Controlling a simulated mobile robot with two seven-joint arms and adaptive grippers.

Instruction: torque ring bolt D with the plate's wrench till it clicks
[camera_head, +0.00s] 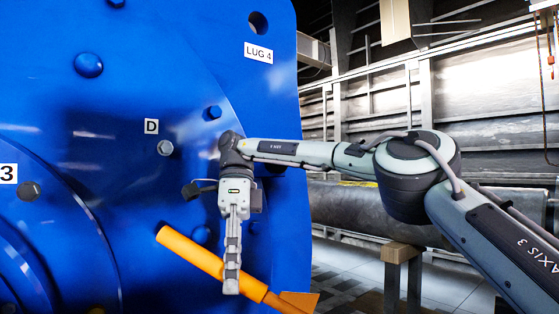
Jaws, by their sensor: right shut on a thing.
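Ring bolt D (165,148) is a grey hex bolt head on the blue motor face, just below and right of its white "D" label (151,126). My right gripper (232,280) hangs down in front of the blue face, below and right of bolt D. It is shut on the orange-handled wrench (190,250), which slants from upper left to lower right. The wrench's lower end runs out near the bottom edge, and its head cannot be made out. The wrench is apart from bolt D. My left gripper is not in view.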

